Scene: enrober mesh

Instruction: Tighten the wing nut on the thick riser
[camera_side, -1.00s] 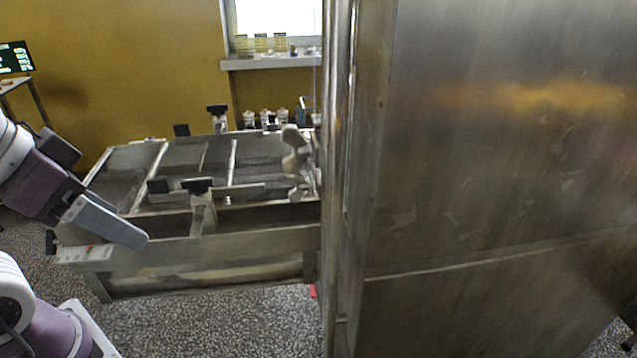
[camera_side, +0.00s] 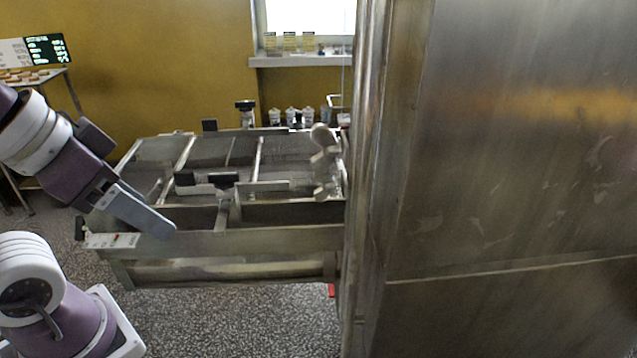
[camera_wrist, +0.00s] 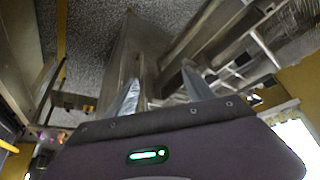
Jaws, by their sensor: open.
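My gripper (camera_side: 168,230) hangs at the left in the side view, in front of the steel frame's left end. Its grey fingers point down and right, apart from the frame. In the wrist view my gripper (camera_wrist: 159,80) shows two separated fingers with nothing held between them. A grey lobed part (camera_side: 322,160) stands at the frame's right end beside the tall cabinet; it may be a wing nut, but I cannot tell for sure. Upright posts with black tops, one at the front (camera_side: 223,181) and one at the back (camera_side: 245,106), may be risers. I cannot tell which is thick.
The steel mesh frame (camera_side: 240,241) has raised side rails and crossbars. A tall steel cabinet (camera_side: 500,190) blocks the right side. Small containers (camera_side: 291,115) stand behind the frame. A display (camera_side: 47,48) is at the back left. There is free room above the mesh.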

